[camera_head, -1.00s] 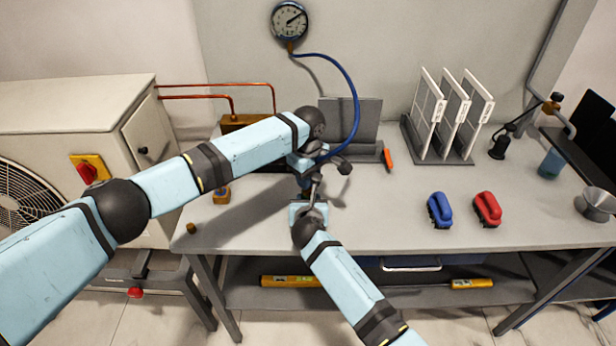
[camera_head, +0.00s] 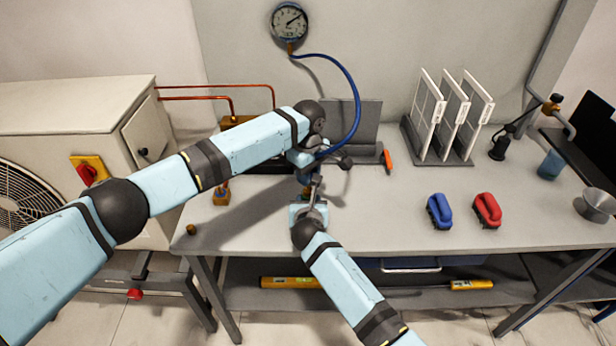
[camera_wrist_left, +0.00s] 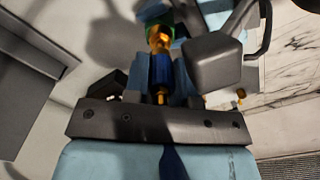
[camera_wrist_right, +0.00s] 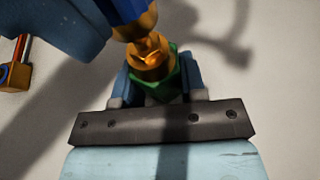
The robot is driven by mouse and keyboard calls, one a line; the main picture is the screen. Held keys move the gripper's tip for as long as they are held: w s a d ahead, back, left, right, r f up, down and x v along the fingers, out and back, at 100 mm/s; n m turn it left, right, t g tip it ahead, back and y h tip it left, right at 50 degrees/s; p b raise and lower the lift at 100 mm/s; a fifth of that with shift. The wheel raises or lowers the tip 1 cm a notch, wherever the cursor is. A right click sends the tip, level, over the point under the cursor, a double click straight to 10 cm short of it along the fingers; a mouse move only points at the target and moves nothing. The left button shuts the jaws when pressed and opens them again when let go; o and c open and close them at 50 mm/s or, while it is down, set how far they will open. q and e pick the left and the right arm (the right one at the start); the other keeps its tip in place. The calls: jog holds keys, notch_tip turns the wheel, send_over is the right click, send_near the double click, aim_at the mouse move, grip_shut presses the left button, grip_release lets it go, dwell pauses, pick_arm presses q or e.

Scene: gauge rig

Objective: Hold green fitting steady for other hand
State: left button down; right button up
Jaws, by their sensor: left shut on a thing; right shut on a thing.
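The green fitting (camera_wrist_right: 168,88) has a brass top and sits between the fingers of my right gripper (camera_wrist_right: 157,90), which is shut on it. It also shows at the top of the left wrist view (camera_wrist_left: 152,30). My left gripper (camera_wrist_left: 162,75) is shut on the blue hose end (camera_wrist_left: 161,70), which has a brass tip (camera_wrist_right: 147,46). The tip is lined up over the brass top of the fitting and looks to meet it; I cannot tell whether it is threaded in. In the head view my arms largely hide both parts above the bench.
The blue hose (camera_head: 353,90) loops up to a wall gauge (camera_head: 289,21). The bench's front middle is clear.

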pick_arm(q)
jog(key=shift+r, duration=1.75)
pick_arm(e)
jog(key=o, duration=1.2)
jog(key=shift+c, duration=0.2)
jog(key=v, duration=1.2)
jog(key=shift+r, duration=0.1)
